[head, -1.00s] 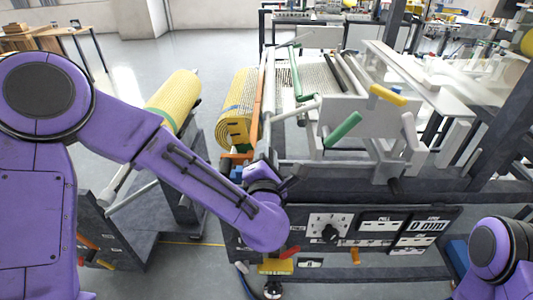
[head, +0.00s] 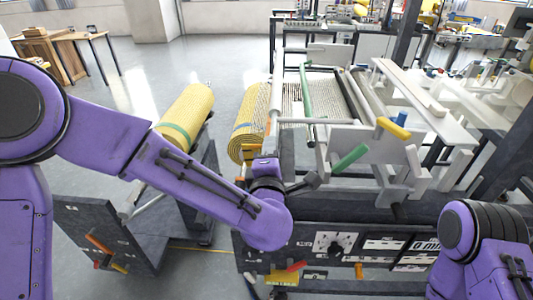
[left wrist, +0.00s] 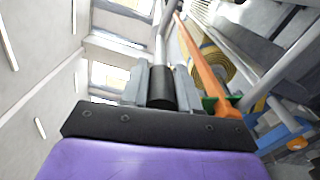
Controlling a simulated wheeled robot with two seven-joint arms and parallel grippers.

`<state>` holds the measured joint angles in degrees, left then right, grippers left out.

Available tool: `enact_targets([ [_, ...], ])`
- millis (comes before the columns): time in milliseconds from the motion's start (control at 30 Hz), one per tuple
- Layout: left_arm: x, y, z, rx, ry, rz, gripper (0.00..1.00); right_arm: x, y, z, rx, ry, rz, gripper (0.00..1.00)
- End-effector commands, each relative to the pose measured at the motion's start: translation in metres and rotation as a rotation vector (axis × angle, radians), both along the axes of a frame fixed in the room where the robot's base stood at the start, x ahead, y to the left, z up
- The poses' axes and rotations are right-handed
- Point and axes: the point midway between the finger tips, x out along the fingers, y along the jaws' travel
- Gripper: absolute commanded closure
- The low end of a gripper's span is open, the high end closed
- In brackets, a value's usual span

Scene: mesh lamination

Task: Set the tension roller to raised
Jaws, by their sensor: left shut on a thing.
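My left gripper (head: 264,160) is at the near left corner of the laminating machine, beside the yellow mesh roll (head: 246,136). In the left wrist view its grey jaws (left wrist: 158,84) are shut around a black cylindrical grip (left wrist: 161,90). A pale bar (left wrist: 162,38) runs away beyond this grip; whether it is the tension roller I cannot tell. An orange bar (left wrist: 203,65) runs close beside it, and shows in the head view (head: 274,114). The jaws' contact is hidden in the head view. My right arm shows at lower right; its gripper is out of view.
A green grip (head: 350,158) and a yellow grip (head: 393,128) stick out on the machine's near side. Below is a dark control panel (head: 371,254) with a knob. Another yellow roll (head: 185,117) stands left on a dark stand. Open floor lies behind the rolls.

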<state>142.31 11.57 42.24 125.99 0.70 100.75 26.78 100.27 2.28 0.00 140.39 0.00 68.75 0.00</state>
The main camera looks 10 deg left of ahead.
Motion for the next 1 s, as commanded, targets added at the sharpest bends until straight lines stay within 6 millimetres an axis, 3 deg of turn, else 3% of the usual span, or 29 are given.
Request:
enact_targets([
  [233,0.0,0.0,0.002,-0.003,-0.008,-0.001,1.0,0.0,0.0,-0.001,0.0,0.0,0.0,1.0],
  [267,0.0,0.0,0.002,-0.003,-0.008,-0.001,0.67,0.0,0.0,-0.001,0.0,0.0,0.0,1.0],
  [333,0.0,0.0,0.002,-0.002,-0.007,-0.001,0.45,0.0,0.0,-0.001,0.0,0.0,0.0,1.0],
  [667,-0.004,0.001,-0.001,-0.002,-0.002,0.0,0.45,0.0,0.0,-0.003,0.0,0.0,0.0,1.0],
  [767,-0.018,-0.002,-0.003,-0.002,-0.003,-0.003,0.45,0.0,0.0,-0.009,0.0,0.0,0.0,1.0],
  [1000,-0.075,-0.009,-0.003,-0.001,-0.005,-0.002,0.45,0.0,0.0,-0.026,0.0,0.0,0.0,1.0],
])
